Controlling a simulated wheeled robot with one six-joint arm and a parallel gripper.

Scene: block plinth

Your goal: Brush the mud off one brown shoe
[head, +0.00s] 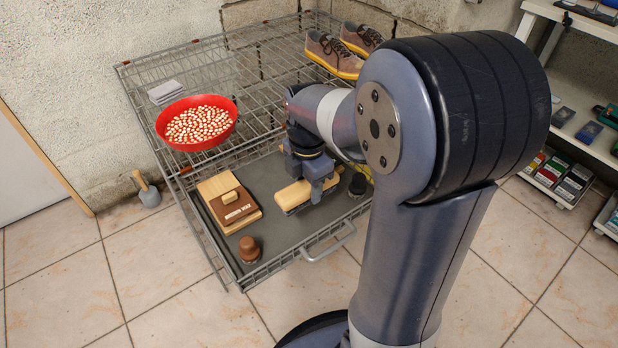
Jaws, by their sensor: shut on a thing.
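A pair of brown shoes with yellowish soles stands on the wire rack at the back: the near shoe (333,54) and the far shoe (361,38). My arm hides part of that area, and mud on them is too small to tell. My gripper (312,190) is low over the grey pull-out tray (285,228). It is shut on a pale wooden brush (292,196) with a dark underside. The brush is at the tray's middle; I cannot tell whether it touches the tray. The shoes are well behind and above my gripper.
A red bowl (160,137) of pale pieces and folded grey cloths (166,92) are on the wire rack (262,62). The tray also holds a wooden box (222,187), a brown knob-like thing (249,249) and a dark round tin (357,184). White shelves (590,28) stand right.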

